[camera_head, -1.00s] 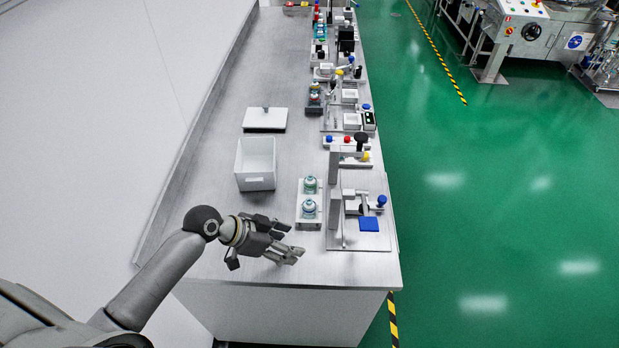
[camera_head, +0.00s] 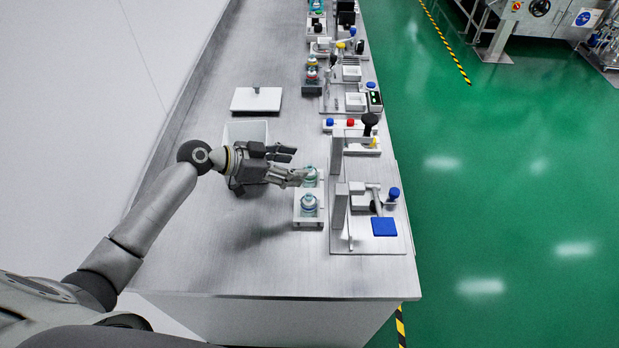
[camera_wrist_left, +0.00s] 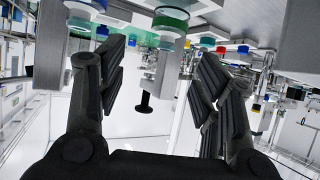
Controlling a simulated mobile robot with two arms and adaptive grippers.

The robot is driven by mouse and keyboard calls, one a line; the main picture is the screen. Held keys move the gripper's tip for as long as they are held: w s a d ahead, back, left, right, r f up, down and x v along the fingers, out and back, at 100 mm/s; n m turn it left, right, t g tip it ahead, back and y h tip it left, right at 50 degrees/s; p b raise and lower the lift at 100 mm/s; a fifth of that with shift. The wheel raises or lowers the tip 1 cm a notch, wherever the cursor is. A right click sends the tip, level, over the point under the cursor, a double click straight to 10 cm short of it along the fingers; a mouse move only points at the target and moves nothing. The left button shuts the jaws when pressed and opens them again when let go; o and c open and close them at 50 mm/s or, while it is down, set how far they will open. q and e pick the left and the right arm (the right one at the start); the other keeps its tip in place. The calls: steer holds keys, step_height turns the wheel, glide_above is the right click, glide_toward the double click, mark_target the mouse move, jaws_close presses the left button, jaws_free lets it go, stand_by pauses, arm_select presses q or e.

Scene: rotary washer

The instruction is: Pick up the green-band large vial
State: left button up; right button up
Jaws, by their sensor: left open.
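Two large vials stand in a white rack (camera_head: 309,223) on the bench. The farther one, with a greenish band, is the green-band large vial (camera_head: 311,181). The nearer vial (camera_head: 309,204) looks bluish. My left gripper (camera_head: 291,163) is open and empty, just left of the farther vial; its fingertips partly cover that vial. In the left wrist view, my left gripper (camera_wrist_left: 155,80) has its fingers spread. The green-band large vial (camera_wrist_left: 171,18) shows there at the top, beyond the fingertips and not between them. My right gripper is out of view.
A white bin (camera_head: 246,131) stands behind my left gripper, partly hidden by it. A stand with a blue pad (camera_head: 384,226) is close right of the rack. A white lidded board (camera_head: 256,99) lies farther back. The near bench top is clear.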

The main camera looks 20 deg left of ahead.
mark_target(312, 168)
arm_select(q)
steer(key=shift+x, duration=0.8)
steer(key=x, duration=0.2)
steer(key=b+x, duration=0.1)
steer(key=x, duration=0.1)
steer(key=shift+w+a+f, duration=0.15)
steer(key=shift+w+f, duration=0.1)
steer(key=shift+f, duration=0.05)
steer(key=shift+w+f, duration=0.15)
steer(key=shift+c, duration=1.5)
steer(key=c, duration=0.7)
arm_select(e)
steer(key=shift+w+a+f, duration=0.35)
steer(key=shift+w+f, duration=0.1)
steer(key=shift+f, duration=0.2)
